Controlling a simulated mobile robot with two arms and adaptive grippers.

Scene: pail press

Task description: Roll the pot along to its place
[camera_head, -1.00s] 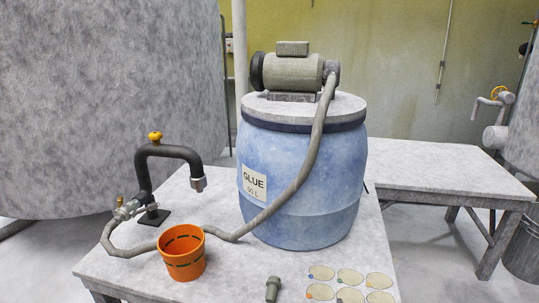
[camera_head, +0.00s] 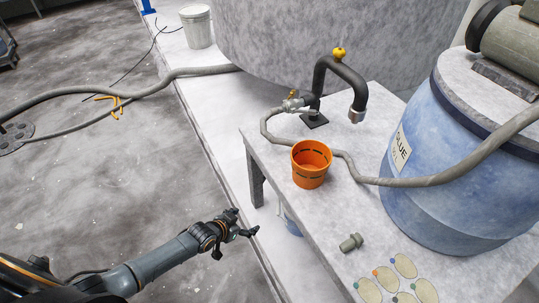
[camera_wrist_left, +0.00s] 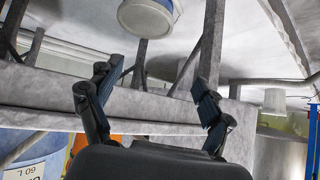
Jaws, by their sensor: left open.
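The orange pot (camera_head: 311,170) stands upright and open-topped on the grey-white table (camera_head: 270,148), with dark dashes inside its wall. A grey hose runs behind it, close to the pot. My left gripper (camera_head: 246,223) is open and empty, left of and apart from the table's edge, with the pot up and right of it in the head view. In the left wrist view its two fingers (camera_wrist_left: 155,85) are spread with nothing between them. My right gripper is in neither view.
A white bucket (camera_head: 196,27) stands at the back left. A hose (camera_head: 105,88) crosses the open floor (camera_head: 110,190).

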